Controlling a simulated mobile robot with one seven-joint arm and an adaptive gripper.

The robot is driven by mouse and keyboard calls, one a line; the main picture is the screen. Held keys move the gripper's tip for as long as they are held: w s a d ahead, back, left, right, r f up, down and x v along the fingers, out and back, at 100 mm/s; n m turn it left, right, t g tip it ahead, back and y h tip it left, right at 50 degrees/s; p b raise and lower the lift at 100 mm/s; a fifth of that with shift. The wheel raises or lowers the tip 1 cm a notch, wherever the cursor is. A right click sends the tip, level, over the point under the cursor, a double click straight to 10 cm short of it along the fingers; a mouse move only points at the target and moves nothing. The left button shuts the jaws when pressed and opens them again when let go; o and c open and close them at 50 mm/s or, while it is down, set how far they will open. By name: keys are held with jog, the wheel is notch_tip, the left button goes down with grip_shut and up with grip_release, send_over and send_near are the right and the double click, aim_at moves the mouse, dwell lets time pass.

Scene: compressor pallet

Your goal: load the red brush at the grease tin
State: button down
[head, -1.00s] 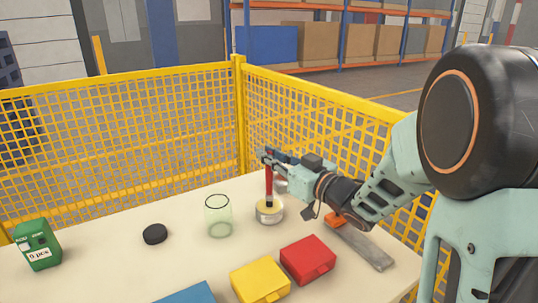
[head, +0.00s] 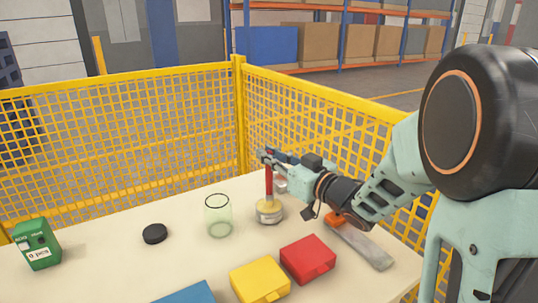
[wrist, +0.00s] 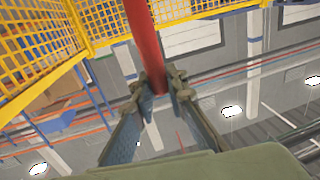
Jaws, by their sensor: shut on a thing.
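The red brush (head: 269,184) stands about upright, its bristle end down at the grease tin (head: 269,216). A pale yellow end below the red handle is at the tin's mouth; I cannot tell whether it is inside or just above. The tin is a small, pale round can on the table. My gripper (head: 266,157) is shut on the upper part of the brush handle, above the tin. In the wrist view, the red handle (wrist: 145,42) runs between the two fingertips (wrist: 158,92). The tin is not in the wrist view.
A clear glass jar (head: 218,216) stands left of the tin, with a black disc (head: 155,234) beyond. Red (head: 308,259), yellow (head: 260,280) and blue (head: 188,293) boxes lie in front. A scraper-like tool (head: 362,246) lies right. Yellow mesh fence (head: 120,130) borders the table.

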jog(key=shift+f, duration=0.2)
jog(key=shift+r+p, duration=2.8)
jog(key=shift+r, duration=0.9)
